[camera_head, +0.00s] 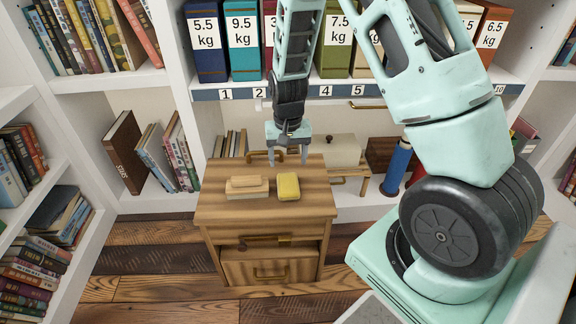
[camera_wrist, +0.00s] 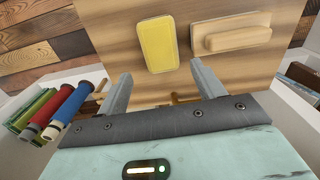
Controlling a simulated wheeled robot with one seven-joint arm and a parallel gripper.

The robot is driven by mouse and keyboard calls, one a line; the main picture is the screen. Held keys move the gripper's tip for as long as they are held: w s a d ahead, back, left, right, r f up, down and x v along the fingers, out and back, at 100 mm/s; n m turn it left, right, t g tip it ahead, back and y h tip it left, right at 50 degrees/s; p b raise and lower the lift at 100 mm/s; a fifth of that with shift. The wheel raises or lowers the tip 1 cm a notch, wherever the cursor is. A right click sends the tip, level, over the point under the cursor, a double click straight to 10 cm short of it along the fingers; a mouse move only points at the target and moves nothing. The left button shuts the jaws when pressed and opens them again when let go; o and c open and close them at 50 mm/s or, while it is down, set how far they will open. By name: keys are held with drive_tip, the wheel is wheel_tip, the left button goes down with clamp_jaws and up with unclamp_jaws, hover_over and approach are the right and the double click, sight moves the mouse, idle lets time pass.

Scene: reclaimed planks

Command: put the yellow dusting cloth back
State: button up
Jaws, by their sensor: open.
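The yellow dusting cloth (camera_head: 289,187) lies as a small folded pad on the top of a wooden cabinet (camera_head: 222,208), right of centre. It also shows in the wrist view (camera_wrist: 158,45), just beyond the fingertips. My gripper (camera_head: 288,160) is over the far edge of the cabinet top, behind the cloth. Its two fingers stand apart with nothing between them; in the wrist view my gripper (camera_wrist: 162,83) points toward the cloth without touching it.
A wooden block with a raised grip (camera_head: 247,188) lies left of the cloth. Shelves with numbered binders (camera_head: 243,40) stand behind. Blue and red rolls (camera_head: 397,168) are at the right.

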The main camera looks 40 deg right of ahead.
drive_tip(key=s+a+r+n+y, duration=0.1)
drive_tip(key=s+a+r+n, duration=0.25)
drive_tip(key=a+r, duration=0.4)
drive_tip(key=s+a+r+n, duration=0.3)
drive_tip(key=s+a+r, duration=0.2)
drive_tip(key=a, duration=0.5)
drive_tip(key=s+a+r+n, duration=0.2)
drive_tip(key=s+a+n, duration=0.1)
drive_tip(key=s, duration=0.5)
drive_tip(key=s+a+r+n, duration=0.3)
drive_tip(key=s+a+n, duration=0.1)
drive_tip(key=s, duration=0.4)
drive_tip(key=shift+r+n, duration=0.3)
drive_tip(key=shift+n, duration=0.05)
wheel_tip(320, 180, up, 27)
drive_tip(key=p, duration=2.7)
